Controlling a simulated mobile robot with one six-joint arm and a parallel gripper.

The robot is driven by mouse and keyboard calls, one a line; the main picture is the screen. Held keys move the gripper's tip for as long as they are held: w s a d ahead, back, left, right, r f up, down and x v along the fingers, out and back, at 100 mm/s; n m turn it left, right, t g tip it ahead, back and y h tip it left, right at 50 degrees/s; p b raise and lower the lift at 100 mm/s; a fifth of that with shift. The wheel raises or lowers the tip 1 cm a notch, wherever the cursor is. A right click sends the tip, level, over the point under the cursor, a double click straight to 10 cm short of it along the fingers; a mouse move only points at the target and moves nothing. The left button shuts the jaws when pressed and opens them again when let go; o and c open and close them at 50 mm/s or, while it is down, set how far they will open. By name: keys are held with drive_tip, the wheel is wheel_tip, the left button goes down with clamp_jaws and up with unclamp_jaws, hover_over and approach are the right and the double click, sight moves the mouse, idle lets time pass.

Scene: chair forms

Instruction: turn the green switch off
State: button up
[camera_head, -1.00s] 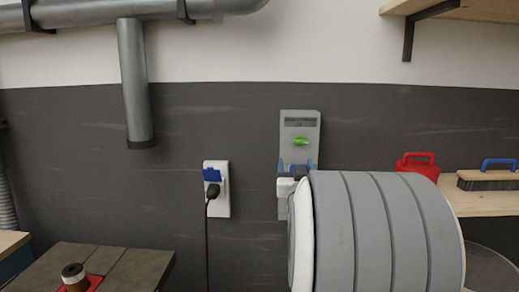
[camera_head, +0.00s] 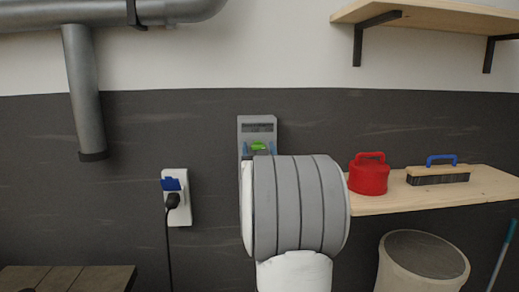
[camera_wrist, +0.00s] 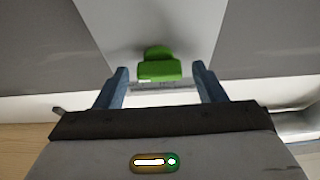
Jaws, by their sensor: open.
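The green switch (camera_head: 259,146) is a small knob on a grey box (camera_head: 257,127) on the dark wall. In the wrist view the switch (camera_wrist: 158,70) sits between the fingertips, its wide part lying across the picture. My gripper (camera_head: 259,149) has its blue fingers apart, one on each side of the switch in the head view. In the wrist view my gripper (camera_wrist: 160,74) is open, with a gap between each finger and the switch. My grey arm hides the lower part of the box in the head view.
A white socket (camera_head: 177,212) with a black plug is left of the box. A wooden shelf (camera_head: 440,205) at right holds a red can (camera_head: 368,175) and a brush (camera_head: 438,173). A bin (camera_head: 424,262) stands below it. A pipe (camera_head: 84,90) hangs at left.

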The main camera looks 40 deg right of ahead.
drive_tip(key=c, duration=1)
